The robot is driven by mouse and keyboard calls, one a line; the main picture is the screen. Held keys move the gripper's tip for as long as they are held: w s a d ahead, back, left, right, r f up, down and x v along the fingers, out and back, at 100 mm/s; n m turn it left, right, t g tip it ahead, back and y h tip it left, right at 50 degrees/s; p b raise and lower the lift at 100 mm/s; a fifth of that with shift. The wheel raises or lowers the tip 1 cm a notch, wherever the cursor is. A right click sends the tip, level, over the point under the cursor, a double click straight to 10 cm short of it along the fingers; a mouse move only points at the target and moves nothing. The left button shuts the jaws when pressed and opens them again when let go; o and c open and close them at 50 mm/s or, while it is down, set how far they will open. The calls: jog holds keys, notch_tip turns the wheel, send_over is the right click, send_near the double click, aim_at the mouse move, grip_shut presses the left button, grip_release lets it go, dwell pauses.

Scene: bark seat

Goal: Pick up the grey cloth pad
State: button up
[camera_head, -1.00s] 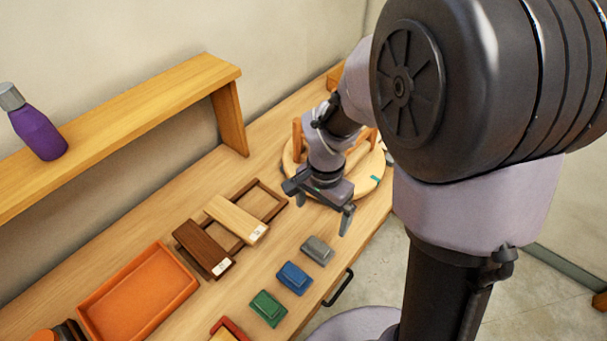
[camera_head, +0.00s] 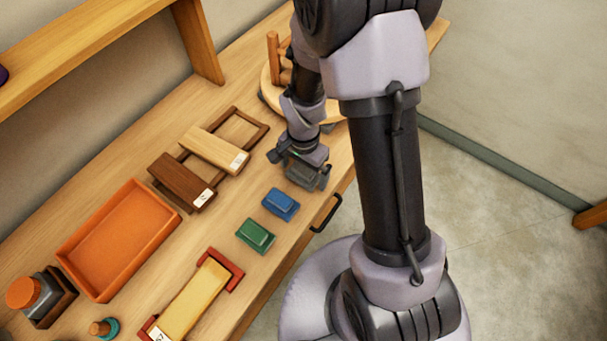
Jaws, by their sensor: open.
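The grey cloth pad (camera_head: 304,179) lies on the wooden table at the far end of a row with the blue pad (camera_head: 281,204) and the green pad (camera_head: 255,236). My gripper (camera_head: 301,170) is open and down at the grey pad, with one finger to its left and one to its right. The gripper body hides the pad's far part. I cannot tell whether the fingers touch it.
An orange tray (camera_head: 72,252), a dark wood block (camera_head: 176,178) and a light wood block (camera_head: 212,147) on a frame lie to the left. A yellow block in a red holder (camera_head: 231,266) is nearer. A black handle (camera_head: 328,214) juts from the table's edge.

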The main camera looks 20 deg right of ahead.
aim_at(303, 168)
jog(key=shift+r, duration=0.15)
jog(key=c, duration=1.5)
jog(key=shift+o, duration=0.2)
jog(key=shift+r, duration=0.25)
notch_tip(303, 168, up, 4)
jog(key=shift+f+p, duration=0.2)
jog(key=shift+p, duration=0.8)
jog(key=s+d, duration=0.1)
jog(key=s, duration=0.4)
jog(key=s+d, duration=0.1)
jog(key=s, duration=0.2)
jog(key=shift+s+d+r, duration=0.1)
jog(key=shift+d, duration=0.2)
jog(key=s+d+b, duration=0.2)
jog(key=s+b, duration=0.5)
jog(key=b, duration=0.7)
jog(key=shift+r, duration=0.4)
jog(key=shift+s+d, duration=0.1)
